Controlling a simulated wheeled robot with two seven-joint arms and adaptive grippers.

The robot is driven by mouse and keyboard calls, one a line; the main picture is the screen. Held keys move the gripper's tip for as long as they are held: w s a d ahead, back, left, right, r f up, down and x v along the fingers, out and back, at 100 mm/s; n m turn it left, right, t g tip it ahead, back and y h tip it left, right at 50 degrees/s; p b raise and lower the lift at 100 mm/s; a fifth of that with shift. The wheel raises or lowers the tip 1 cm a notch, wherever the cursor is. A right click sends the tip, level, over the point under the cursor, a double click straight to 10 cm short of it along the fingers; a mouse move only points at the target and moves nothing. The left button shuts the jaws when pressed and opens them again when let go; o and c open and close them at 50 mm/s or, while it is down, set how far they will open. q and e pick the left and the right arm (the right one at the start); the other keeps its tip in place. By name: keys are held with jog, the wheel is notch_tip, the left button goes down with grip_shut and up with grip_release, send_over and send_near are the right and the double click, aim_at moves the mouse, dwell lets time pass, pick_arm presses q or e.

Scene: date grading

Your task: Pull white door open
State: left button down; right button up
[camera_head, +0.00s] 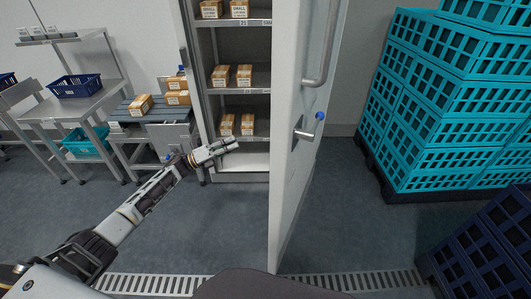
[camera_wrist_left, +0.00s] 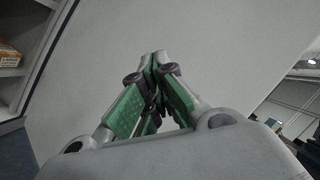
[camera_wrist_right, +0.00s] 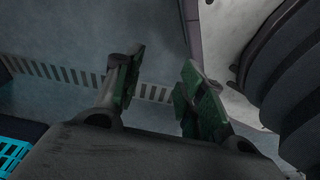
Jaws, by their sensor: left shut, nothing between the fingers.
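The white door (camera_head: 290,190) stands open, with its edge toward me and the shelved cabinet exposed to its left. A long bar handle (camera_head: 323,45) and a lower lever with a blue knob (camera_head: 318,117) are on its right-hand face. My left gripper (camera_head: 234,145) is in front of the cabinet's lower shelves, left of the door. In the left wrist view its green-padded fingers (camera_wrist_left: 155,62) meet, empty, before a broad pale panel, likely the door's inner face. My right gripper (camera_wrist_right: 155,80) shows only in its wrist view, fingers apart and empty above the floor.
The cabinet shelves (camera_head: 245,91) hold small cartons. Stacked turquoise crates (camera_head: 425,110) stand at the right, with dark blue crates (camera_head: 490,245) nearer. A bench (camera_head: 85,103) with a blue basket is at the left. A floor grate (camera_head: 165,284) crosses in front. The floor left of the door is clear.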

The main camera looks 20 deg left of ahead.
pick_arm(q)
jog(key=s+d+r+m+g+b, duration=0.1)
jog(key=s+r+m+g+b, duration=0.1)
jog(key=s+r+m+g, duration=0.3)
jog(key=s+d+r+m+g+b, duration=0.1)
jog(key=s+r+m+g, duration=0.5)
jog(key=m, duration=0.8)
jog(key=r+g+b, duration=0.1)
jog(key=g, duration=0.2)
jog(key=shift+r+m+b, duration=0.3)
pick_arm(e)
jog(key=w, duration=0.3)
jog(key=w+r, duration=0.1)
jog(key=w, duration=0.1)
jog(key=shift+a, duration=0.3)
pick_arm(q)
jog(key=shift+d, duration=0.2)
pick_arm(e)
jog(key=shift+s, duration=0.1)
